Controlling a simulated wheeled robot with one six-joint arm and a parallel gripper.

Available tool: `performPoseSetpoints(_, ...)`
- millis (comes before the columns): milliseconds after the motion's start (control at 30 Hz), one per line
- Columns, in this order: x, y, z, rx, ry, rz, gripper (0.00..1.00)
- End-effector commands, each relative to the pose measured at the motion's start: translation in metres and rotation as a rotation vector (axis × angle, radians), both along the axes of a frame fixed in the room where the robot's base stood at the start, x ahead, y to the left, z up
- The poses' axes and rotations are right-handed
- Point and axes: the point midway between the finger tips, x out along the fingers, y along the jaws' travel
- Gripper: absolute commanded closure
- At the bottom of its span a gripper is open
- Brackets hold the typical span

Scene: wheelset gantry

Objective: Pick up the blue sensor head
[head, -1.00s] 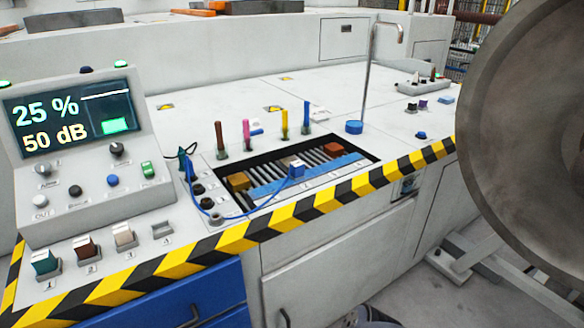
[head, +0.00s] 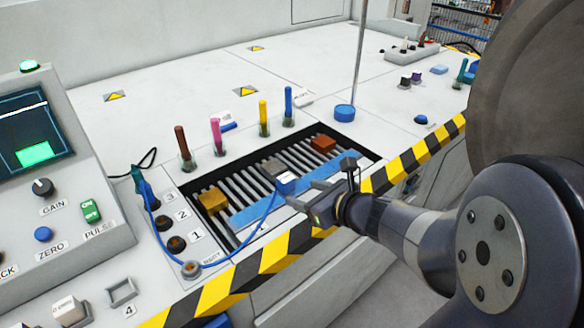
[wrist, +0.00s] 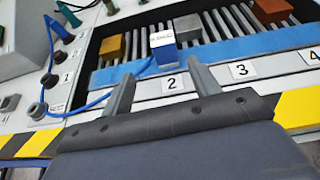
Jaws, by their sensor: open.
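The blue sensor head (head: 285,183) is a small block with a white top and a blue lower part. It stands at the blue strip (head: 250,214) along the front of the recessed tray, with a blue cable (head: 265,215) running from it to the left. In the wrist view the sensor head (wrist: 163,48) is ahead of my gripper, roughly in line with the gap between the fingers. My gripper (head: 306,194) is open and empty, just in front of the sensor head and apart from it. Both fingers also show in the wrist view (wrist: 160,77).
A grey block (head: 272,166) is close behind the sensor head. A yellow-brown block (head: 213,200) and an orange-brown block (head: 323,143) stand on the bars at either side. Several coloured pegs stand behind the tray. A large grey disc (head: 525,90) is at right.

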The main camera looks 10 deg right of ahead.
Motion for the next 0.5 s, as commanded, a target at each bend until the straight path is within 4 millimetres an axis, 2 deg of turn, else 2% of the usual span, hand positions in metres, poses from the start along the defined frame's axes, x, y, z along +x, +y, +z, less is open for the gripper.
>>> performPoseSetpoints(133, 0.014, 0.001, -0.004, 0.037, 0.012, -0.036, 0.42)
performPoseSetpoints(300, 0.035, 0.016, -0.015, 0.035, 0.011, -0.032, 0.42)
performPoseSetpoints(500, 0.048, 0.026, -0.021, 0.033, 0.009, -0.033, 0.42)
